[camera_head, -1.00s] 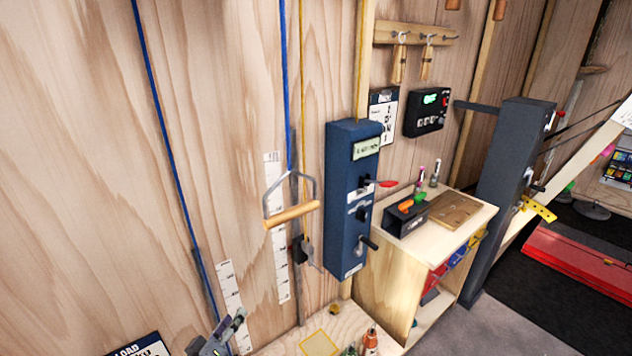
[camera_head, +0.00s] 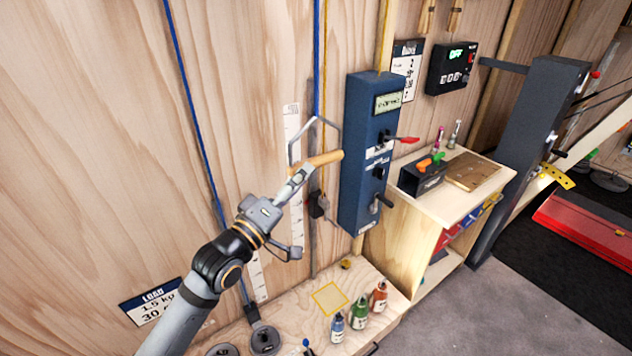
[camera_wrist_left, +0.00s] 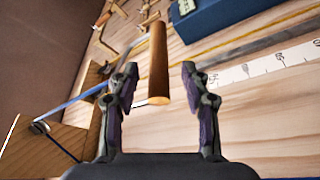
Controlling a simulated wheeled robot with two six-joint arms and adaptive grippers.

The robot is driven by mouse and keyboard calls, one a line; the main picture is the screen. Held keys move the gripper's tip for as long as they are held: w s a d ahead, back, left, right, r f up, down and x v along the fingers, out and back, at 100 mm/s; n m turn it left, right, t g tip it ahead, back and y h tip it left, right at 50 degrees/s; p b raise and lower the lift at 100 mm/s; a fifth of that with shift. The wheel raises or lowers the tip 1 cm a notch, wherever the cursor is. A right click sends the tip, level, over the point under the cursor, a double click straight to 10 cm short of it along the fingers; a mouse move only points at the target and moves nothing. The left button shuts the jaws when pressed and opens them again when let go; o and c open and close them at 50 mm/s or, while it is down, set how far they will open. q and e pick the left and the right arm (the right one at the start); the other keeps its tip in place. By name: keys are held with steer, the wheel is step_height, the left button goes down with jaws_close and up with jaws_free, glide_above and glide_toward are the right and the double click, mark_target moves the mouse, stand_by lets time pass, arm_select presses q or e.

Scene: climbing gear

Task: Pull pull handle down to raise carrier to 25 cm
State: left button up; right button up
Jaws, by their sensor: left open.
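The pull handle (camera_head: 326,159) is a wooden bar in a grey metal bracket, hanging on a blue rope (camera_head: 317,60) before the plywood wall. My left gripper (camera_head: 297,178) is at its left end. In the left wrist view, the wooden bar (camera_wrist_left: 158,65) shows between the two spread fingers (camera_wrist_left: 158,78), with a gap on each side. A second blue rope (camera_head: 195,110) runs down the wall to a dark hanger with a round disc (camera_head: 263,340) low on the bench; it looks like the carrier. My arm hides part of that area.
A blue box (camera_head: 362,150) with a red lever stands right of the handle. A white scale strip (camera_head: 292,125) is on the wall behind. A load sign (camera_head: 152,304) is low left. Several bottles (camera_head: 358,311) and a yellow square (camera_head: 330,298) are on the bench below.

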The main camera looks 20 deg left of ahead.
mark_target(317, 163)
arm_select(q)
steer(key=b+x, duration=0.2)
steer(key=x, duration=0.2)
steer(key=shift+w+d+b, duration=0.2)
steer(key=shift+w+b, duration=0.15)
steer(key=shift+w+d+r, duration=0.2)
steer(key=shift+w+r, duration=0.05)
steer(key=shift+w, duration=0.3)
arm_select(e)
steer(key=f, duration=0.4)
steer(key=shift+s+a+f, duration=0.15)
steer(key=shift+a+f, duration=0.15)
steer(key=shift+a, duration=0.05)
steer(key=shift+d, duration=0.1)
arm_select(q)
steer(key=shift+c, duration=1.1)
jaws_close()
arm_select(e)
steer(key=shift+d, duration=0.15)
